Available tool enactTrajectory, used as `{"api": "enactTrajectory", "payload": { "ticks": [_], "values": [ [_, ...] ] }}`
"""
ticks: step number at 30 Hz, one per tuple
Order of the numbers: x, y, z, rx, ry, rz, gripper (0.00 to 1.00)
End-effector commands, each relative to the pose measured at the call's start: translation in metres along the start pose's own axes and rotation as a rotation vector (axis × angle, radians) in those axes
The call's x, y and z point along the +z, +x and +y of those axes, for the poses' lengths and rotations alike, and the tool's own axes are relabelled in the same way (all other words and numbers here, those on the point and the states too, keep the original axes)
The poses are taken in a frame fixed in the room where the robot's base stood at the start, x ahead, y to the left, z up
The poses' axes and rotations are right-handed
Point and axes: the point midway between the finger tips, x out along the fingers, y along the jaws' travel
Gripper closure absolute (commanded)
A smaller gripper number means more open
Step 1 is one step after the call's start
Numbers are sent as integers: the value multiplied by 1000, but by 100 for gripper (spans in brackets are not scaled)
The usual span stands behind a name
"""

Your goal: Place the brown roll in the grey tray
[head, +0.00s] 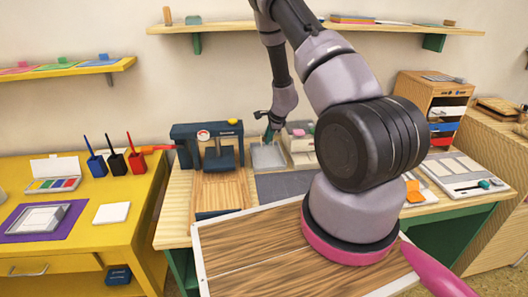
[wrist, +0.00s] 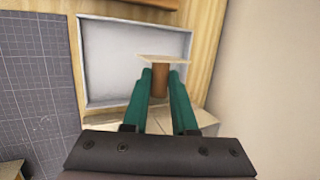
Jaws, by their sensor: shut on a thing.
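In the wrist view, my gripper (wrist: 162,75) has teal fingers shut on the brown roll (wrist: 160,83), a short brown cylinder. A pale square plate (wrist: 165,61) sits at the roll's far end. The grey tray (wrist: 110,97) is a shallow rectangle with a pale floor, and the roll shows in front of its right part. I cannot tell how high above the tray the roll is. In the head view, my gripper (head: 268,136) is just above the grey tray (head: 267,158) at the back of the wooden table; the roll is too small to make out.
A dark blue machine (head: 206,143) stands left of the tray. A dark grey gridded mat (head: 283,185) lies in front of it, and it shows at left in the wrist view (wrist: 40,90). A box with pale contents (head: 301,145) stands right of the tray. The wall is close behind.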

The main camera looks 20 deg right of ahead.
Motion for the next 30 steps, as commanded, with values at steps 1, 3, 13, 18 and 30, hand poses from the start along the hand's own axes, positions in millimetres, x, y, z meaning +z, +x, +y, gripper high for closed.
{"api": "enactTrajectory", "payload": {
  "ticks": [1, 3, 13, 18, 30],
  "values": [
    [-2, 8, 4, 2, 0, 1, 100],
    [-3, 15, 7, 1, -1, 0, 100],
    [-10, 47, 22, 2, -1, 0, 100],
    [-12, 56, 25, -2, -2, -1, 100],
    [-12, 57, 26, -1, -2, -2, 44]
  ]
}}
